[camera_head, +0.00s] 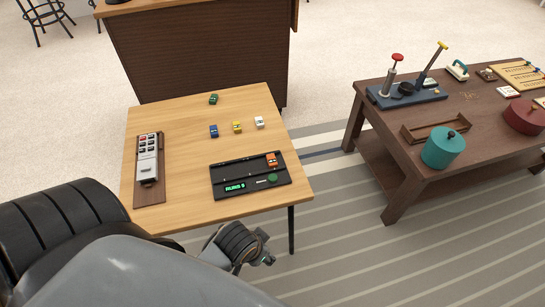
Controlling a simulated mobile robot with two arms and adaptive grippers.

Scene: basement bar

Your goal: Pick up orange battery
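A small orange block-like item (272,160), which looks like the orange battery, sits at the upper right of a black panel (222,177) on the light wood table. My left gripper (267,249) is off the table's front edge, below the panel in the picture and apart from the orange item. Its fingers are small and seen at an angle, so I cannot tell whether they are open. Nothing shows between them. My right gripper is not in view.
Similar small items stand farther back on the table (175,115): green (213,99), blue (213,131), yellow (237,127) and white (259,122). A grey device on a wooden board (149,190) is at left. A dark wood table (385,165) with a teal pot (442,150) stands right.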

